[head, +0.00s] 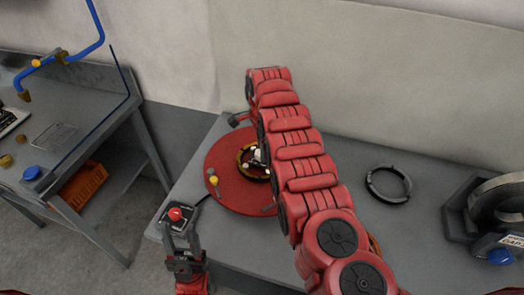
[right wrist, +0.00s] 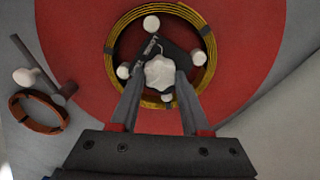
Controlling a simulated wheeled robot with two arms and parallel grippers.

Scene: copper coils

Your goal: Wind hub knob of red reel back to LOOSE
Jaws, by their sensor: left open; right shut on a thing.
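The red reel (head: 225,165) lies flat on the grey table, with a yellow coil around its hub. In the right wrist view the red reel (right wrist: 80,60) fills most of the picture. The pale lobed hub knob (right wrist: 160,73) sits at the middle of the coil (right wrist: 200,35). My right gripper (right wrist: 160,85) is shut on the knob, a finger on each side. In the head view my right arm hides part of the reel and most of the knob. My left gripper (head: 180,238) is open and empty at the table's front left. I cannot read any LOOSE mark.
A box with a red button (head: 175,214) stands just beyond my left gripper. A black ring (head: 388,184) lies on the right of the table, near a dark stand with a large ring (head: 500,205). A second bench (head: 70,120) stands at the left.

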